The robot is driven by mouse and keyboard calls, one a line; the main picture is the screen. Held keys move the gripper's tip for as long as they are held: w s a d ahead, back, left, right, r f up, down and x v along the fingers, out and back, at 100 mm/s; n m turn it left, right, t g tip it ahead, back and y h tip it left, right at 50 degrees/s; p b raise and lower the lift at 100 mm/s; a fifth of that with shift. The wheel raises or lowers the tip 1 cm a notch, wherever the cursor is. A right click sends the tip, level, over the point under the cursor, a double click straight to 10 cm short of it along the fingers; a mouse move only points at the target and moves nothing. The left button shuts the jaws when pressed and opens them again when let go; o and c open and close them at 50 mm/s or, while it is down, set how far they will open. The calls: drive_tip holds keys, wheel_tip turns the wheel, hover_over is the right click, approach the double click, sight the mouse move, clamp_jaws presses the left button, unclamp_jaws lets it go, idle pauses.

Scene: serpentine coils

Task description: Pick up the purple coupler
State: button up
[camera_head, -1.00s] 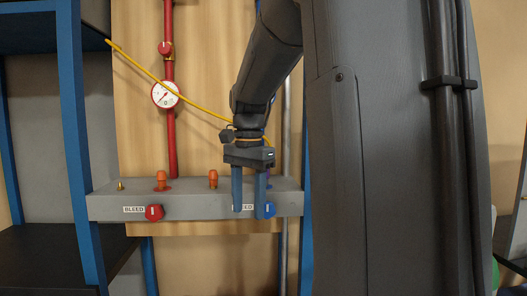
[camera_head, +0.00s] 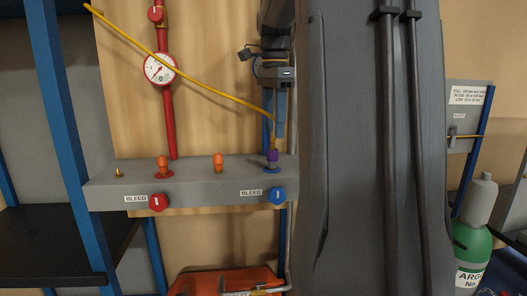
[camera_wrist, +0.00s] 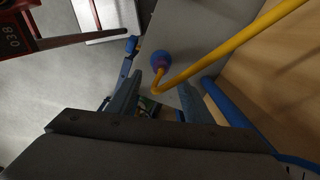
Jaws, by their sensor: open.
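The purple coupler (camera_head: 272,156) stands upright over a blue fitting (camera_head: 272,169) at the right end of the grey manifold block (camera_head: 220,185). A yellow hose (camera_head: 215,92) runs across the panel and down to the coupler. My gripper (camera_head: 274,135) points down, with its blue fingers just above the coupler. In the wrist view, the coupler (camera_wrist: 161,60) lies beyond the fingertips, roughly between their lines, and the hose bends across the gap. My gripper (camera_wrist: 160,84) is open and holds nothing; whether a finger touches the hose cannot be told.
An orange fitting (camera_head: 218,162) and a red-based one (camera_head: 163,165) stand left on the block. Red (camera_head: 158,202) and blue (camera_head: 278,196) knobs are on its front. A gauge (camera_head: 159,69) hangs above. A green argon cylinder (camera_head: 472,245) stands at right.

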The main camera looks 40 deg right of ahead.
sight(272, 150)
drive_tip(key=shift+w+f, duration=0.25)
drive_tip(key=shift+s+a+f+p, duration=0.15)
drive_tip(key=shift+f+p, duration=0.6)
drive_tip(key=shift+f, duration=1.05)
drive_tip(key=shift+w+a+f+p, duration=0.1)
drive_tip(key=shift+f+p, duration=0.65)
drive_tip(key=shift+f, duration=1.05)
drive_tip(key=shift+c, duration=0.4)
clamp_jaws()
